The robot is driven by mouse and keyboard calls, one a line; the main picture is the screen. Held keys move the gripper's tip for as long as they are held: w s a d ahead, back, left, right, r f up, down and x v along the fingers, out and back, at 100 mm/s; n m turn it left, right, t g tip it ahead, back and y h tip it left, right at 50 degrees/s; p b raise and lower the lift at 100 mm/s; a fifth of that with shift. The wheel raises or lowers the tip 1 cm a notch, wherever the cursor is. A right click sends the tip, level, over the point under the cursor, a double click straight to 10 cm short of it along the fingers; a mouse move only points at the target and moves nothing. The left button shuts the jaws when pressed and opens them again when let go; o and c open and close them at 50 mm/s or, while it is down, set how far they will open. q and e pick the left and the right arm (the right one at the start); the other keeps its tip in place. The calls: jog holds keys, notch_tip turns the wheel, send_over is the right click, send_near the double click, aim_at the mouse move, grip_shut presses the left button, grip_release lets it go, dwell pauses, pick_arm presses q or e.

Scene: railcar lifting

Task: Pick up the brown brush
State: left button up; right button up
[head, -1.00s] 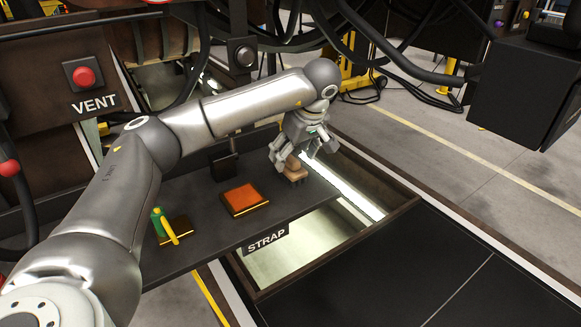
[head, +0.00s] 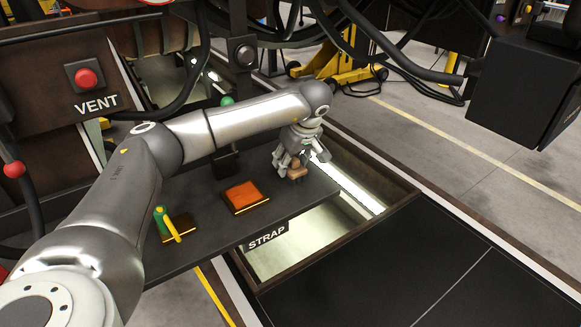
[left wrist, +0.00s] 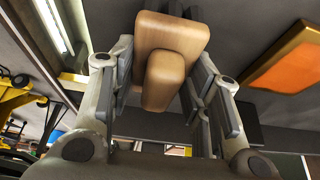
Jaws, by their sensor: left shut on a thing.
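The brown brush (head: 297,172), a light-brown wooden block with a smaller rounded grip, is at the far right end of the dark shelf (head: 205,255). My left gripper (head: 291,164) is shut on it from above. In the left wrist view the brush (left wrist: 172,38) sits between the two fingers of my left gripper (left wrist: 166,80). In the head view the fingers partly hide the brush. I cannot tell whether its underside still touches the shelf. My right gripper is out of view.
An orange-topped block (head: 243,194) and a green and yellow tool on a small base (head: 168,225) stand on the shelf to the left. An open pit (head: 315,238) lies beside the shelf's right edge. A red VENT button (head: 86,78) is on the left panel.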

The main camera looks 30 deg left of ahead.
aim_at(293, 173)
pick_arm(q)
jog(key=shift+c, duration=1)
jog(key=shift+r+b, duration=0.4)
jog(key=shift+r, duration=0.1)
jog(key=v, duration=0.1)
jog(key=b+v, duration=0.1)
jog(key=shift+a+r, duration=0.1)
jog(key=shift+r, duration=0.3)
jog(key=s+r, duration=0.1)
jog(key=d+r+b, duration=0.1)
jog(key=s+d+r, duration=0.1)
jog(key=r, duration=0.1)
jog(key=shift+s+d+b, duration=0.1)
jog(key=shift+s+b, duration=0.2)
jog(key=shift+b, duration=0.1)
jog(key=s+d+r, duration=0.5)
jog(key=s+d, duration=0.1)
jog(key=s, duration=0.2)
jog(key=shift+d+r, duration=0.15)
